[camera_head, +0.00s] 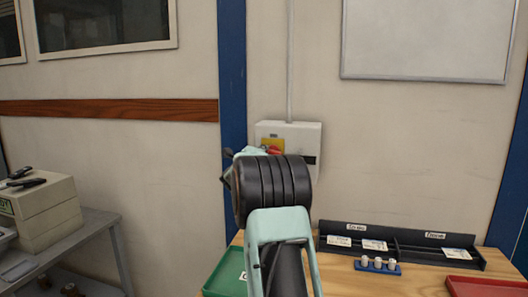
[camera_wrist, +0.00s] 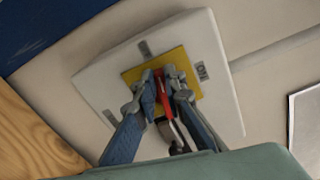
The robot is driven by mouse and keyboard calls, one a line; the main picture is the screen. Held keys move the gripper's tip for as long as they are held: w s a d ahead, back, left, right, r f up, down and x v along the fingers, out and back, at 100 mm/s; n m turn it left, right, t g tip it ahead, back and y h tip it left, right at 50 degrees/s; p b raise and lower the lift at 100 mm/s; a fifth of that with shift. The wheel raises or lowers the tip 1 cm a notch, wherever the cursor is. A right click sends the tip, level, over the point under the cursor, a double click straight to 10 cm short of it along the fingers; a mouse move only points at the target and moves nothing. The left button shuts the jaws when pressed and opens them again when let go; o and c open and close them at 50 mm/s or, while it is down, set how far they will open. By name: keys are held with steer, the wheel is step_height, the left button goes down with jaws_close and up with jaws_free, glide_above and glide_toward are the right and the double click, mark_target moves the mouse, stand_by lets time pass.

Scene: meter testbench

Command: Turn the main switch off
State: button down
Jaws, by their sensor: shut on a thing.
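The main switch is a red handle on a yellow plate (camera_head: 268,144), set on a white box (camera_head: 305,134) on the wall. In the wrist view the red handle (camera_wrist: 161,88) lies between the two fingers, over the yellow plate (camera_wrist: 188,65). My gripper (camera_wrist: 166,85) is shut on the red handle. The white box (camera_wrist: 213,50) and a label with marks on the plate's right side show around the fingers. In the head view my arm covers part of the box and most of the gripper.
Below the box is a wooden bench (camera_head: 340,280) with a green tray (camera_head: 226,274), a red tray (camera_head: 470,287), a black rack (camera_head: 345,232) and a small blue holder (camera_head: 378,266). A grey pipe (camera_head: 291,60) runs up the wall from the box.

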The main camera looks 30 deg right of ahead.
steer(key=shift+f+n, duration=0.25)
steer(key=shift+n, duration=0.75)
steer(key=c, duration=2)
jaws_free()
steer(key=v, duration=1.2)
